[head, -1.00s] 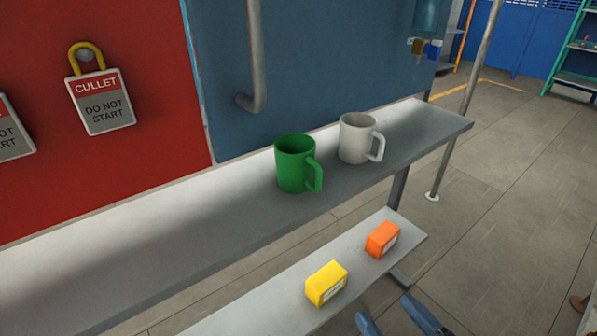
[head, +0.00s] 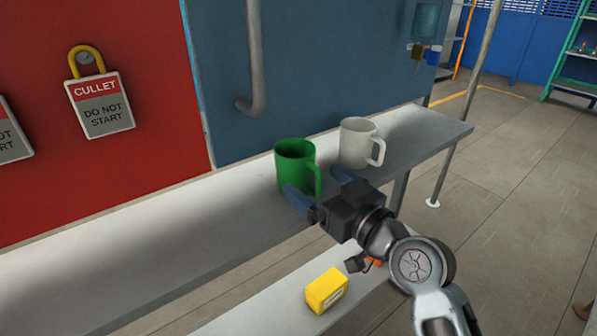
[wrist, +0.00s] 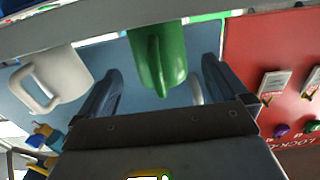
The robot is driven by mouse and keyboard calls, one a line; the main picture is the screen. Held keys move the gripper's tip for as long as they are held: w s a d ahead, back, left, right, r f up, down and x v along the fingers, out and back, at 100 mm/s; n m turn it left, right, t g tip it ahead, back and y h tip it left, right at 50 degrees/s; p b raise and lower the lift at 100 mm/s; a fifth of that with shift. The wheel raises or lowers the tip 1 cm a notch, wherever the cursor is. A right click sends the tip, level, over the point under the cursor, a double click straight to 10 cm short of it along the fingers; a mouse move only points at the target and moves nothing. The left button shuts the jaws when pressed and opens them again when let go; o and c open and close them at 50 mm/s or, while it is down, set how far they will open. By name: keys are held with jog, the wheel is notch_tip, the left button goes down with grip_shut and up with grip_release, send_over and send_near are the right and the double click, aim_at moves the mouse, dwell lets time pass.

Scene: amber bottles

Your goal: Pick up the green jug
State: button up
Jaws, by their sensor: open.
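The green jug (head: 294,160) stands upright on the upper grey shelf (head: 130,225), its handle towards me and to the right. My gripper (head: 316,184) is open in front of it, with one blue finger overlapping the jug's lower front and the other to the right of the jug. In the wrist view, which looks upside down, the green jug (wrist: 158,58) shows between and beyond the two fingers of my gripper (wrist: 160,75). I cannot tell whether a finger touches it.
A white mug (head: 355,142) stands just right of the green jug, close to my right finger. A yellow block (head: 326,291) lies on the lower shelf, and an orange block (head: 374,262) is mostly hidden behind my arm. The upper shelf is clear to the left.

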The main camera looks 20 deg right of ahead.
aim_at(307, 173)
jog(key=p+x, duration=0.1)
jog(key=x, duration=0.3)
jog(key=shift+w+r, duration=0.15)
jog(key=shift+w, duration=0.1)
jog(key=shift+w+a, duration=0.15)
jog(key=shift+w, duration=0.15)
jog(key=c, duration=1)
